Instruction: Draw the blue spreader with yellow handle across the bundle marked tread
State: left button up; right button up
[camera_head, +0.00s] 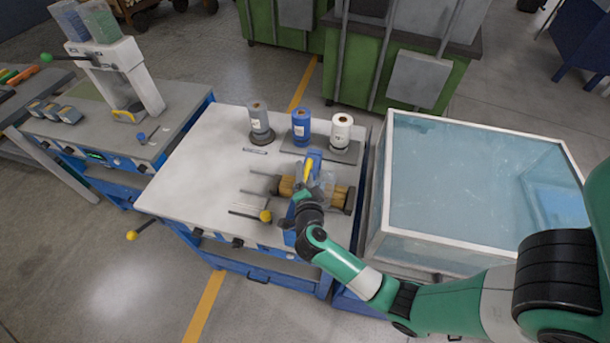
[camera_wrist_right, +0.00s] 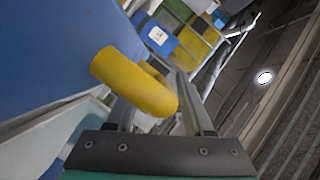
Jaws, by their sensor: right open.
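The blue spreader (camera_head: 315,156) with its yellow handle (camera_head: 307,170) stands over the work table, at the bundle. In the right wrist view its blue body (camera_wrist_right: 45,50) fills the upper left and its yellow handle (camera_wrist_right: 135,82) reaches between the open fingers of my right gripper (camera_wrist_right: 158,100). I cannot tell whether a finger touches it. A bundle of tan wooden pieces (camera_head: 338,196) lies on the table, partly hidden by my right gripper (camera_head: 308,184). No tread marking is readable. My left gripper is not in view.
Three rolls stand at the table's back: grey-brown (camera_head: 259,117), blue (camera_head: 301,127) and white (camera_head: 341,130). A glass-topped case (camera_head: 480,180) stands right of the table. The table's left side is clear.

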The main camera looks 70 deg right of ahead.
grip_shut()
dwell(1.4)
